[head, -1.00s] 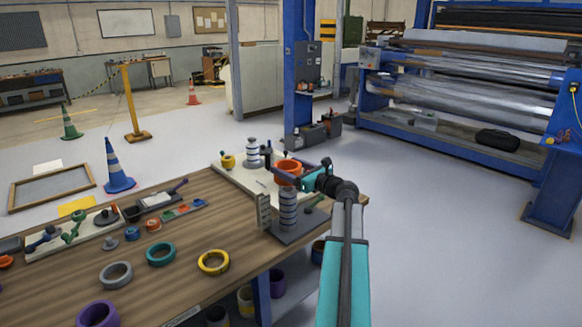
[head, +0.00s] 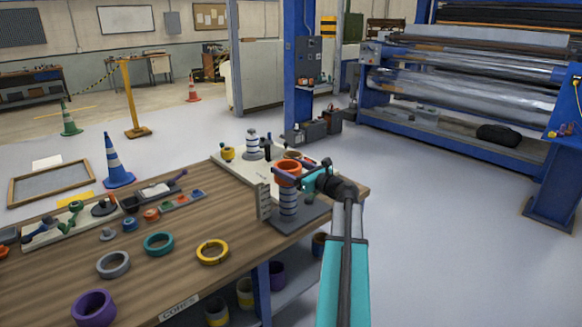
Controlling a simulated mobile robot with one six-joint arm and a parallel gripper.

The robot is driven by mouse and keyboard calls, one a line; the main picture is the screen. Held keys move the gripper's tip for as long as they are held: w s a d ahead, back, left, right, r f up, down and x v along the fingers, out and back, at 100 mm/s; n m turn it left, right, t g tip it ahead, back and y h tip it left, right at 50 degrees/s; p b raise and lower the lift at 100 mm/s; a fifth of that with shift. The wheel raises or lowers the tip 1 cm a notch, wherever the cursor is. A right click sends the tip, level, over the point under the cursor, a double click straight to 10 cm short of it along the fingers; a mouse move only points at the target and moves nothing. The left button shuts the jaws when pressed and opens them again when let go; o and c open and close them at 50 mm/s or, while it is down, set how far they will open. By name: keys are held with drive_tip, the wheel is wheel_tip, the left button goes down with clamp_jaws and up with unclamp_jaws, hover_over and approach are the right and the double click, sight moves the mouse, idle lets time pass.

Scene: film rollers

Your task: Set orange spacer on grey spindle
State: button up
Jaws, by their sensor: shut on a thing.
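The orange spacer (head: 288,168) is a thick ring held level in my gripper (head: 303,176), which is shut on its right side. It is at the top of the grey spindle (head: 289,203), an upright banded post on a dark base plate near the table's right corner. The spacer hides the spindle's top, so I cannot tell whether it is around the post or just above it. My gripper and wrist come in from the right, above the base plate.
A stepped grey upright (head: 264,202) stands just left of the spindle. Behind is a pale board (head: 232,176) with a banded post (head: 252,144) and a yellow part (head: 227,153). Yellow (head: 212,253), teal (head: 158,244), grey (head: 113,265) and purple (head: 93,307) rings lie on the table.

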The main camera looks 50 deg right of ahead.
sight(294, 208)
drive_tip(key=shift+f+b, duration=3.7)
drive_tip(key=shift+f, duration=4.2)
drive_tip(key=o, duration=1.3)
drive_tip(key=shift+f, duration=0.1)
drive_tip(key=s, duration=1.4)
drive_tip(key=shift+b, duration=0.35)
drive_tip(key=shift+w, duration=0.1)
